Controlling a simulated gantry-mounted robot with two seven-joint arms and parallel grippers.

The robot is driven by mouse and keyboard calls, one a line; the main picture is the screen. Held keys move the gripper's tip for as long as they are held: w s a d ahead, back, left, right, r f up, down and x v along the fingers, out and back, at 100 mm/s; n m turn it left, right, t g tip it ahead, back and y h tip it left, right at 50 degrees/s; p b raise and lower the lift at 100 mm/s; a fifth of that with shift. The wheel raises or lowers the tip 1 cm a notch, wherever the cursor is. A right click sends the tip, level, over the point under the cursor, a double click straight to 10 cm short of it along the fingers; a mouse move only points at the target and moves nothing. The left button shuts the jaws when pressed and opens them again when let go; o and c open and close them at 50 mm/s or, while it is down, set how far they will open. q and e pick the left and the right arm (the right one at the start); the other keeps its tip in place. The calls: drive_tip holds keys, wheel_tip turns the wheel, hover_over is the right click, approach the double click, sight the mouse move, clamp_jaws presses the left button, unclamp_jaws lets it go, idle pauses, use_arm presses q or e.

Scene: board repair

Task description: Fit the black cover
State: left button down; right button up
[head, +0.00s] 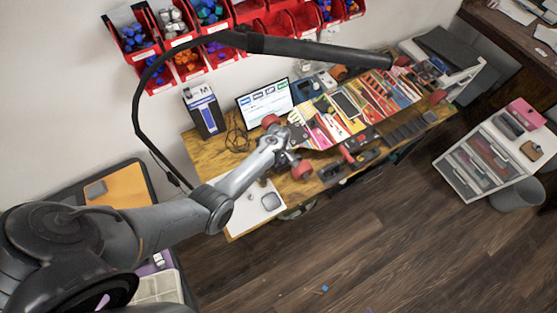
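My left gripper (287,146) is above the wooden workbench (215,150), in front of the monitor. Its two red-tipped fingers are spread wide apart, and I see nothing held between them. I cannot tell for certain which thing is the black cover. Several dark blocks (408,132) lie along the front edge, farther right. My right gripper does not show.
A monitor (265,103) and a box (204,110) stand at the back. Tools and packets (375,95) crowd the bench's right half. A curved black lamp arm (300,47) spans above. Red bins (130,35) hang on the wall. A drawer cabinet (490,160) stands right.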

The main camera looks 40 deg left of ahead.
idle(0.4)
use_arm(q)
drive_tip(key=c, duration=0.9)
unclamp_jaws()
drive_tip(key=shift+f, duration=0.1)
drive_tip(key=shift+c, duration=1.1)
wheel_tip(320, 180, up, 3)
drive_tip(key=p, duration=0.2)
drive_tip(key=shift+f+p, duration=0.1)
drive_tip(key=shift+p, duration=0.25)
drive_tip(key=shift+r, duration=2.35)
